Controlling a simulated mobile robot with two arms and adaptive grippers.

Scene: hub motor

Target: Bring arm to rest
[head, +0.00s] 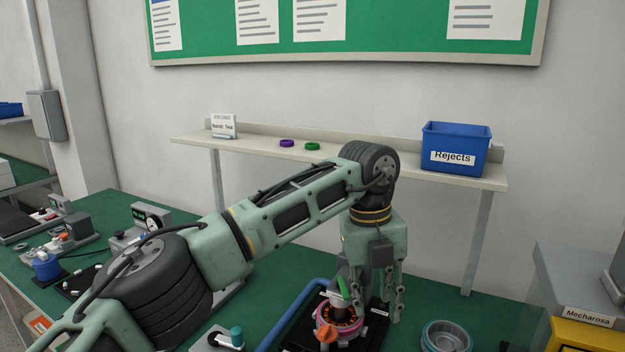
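My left arm reaches in from the lower left. Its gripper (378,297) hangs downward over the bench, with its fingers apart and nothing seen between them. Just left of the fingers, a hub motor stator with orange windings (338,322) sits on a dark fixture (300,335), with a white and green part on top of it. The fingers overlap the fixture's back right area in the picture, and I cannot tell whether they touch it. My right gripper is out of view.
A round metal housing (446,336) lies on the green bench (290,268) to the right. A shelf (420,178) behind holds a blue Rejects bin (455,146), a purple ring (287,143) and a green ring (312,146). A grey cabinet (580,270) stands at right. Instruments crowd the left.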

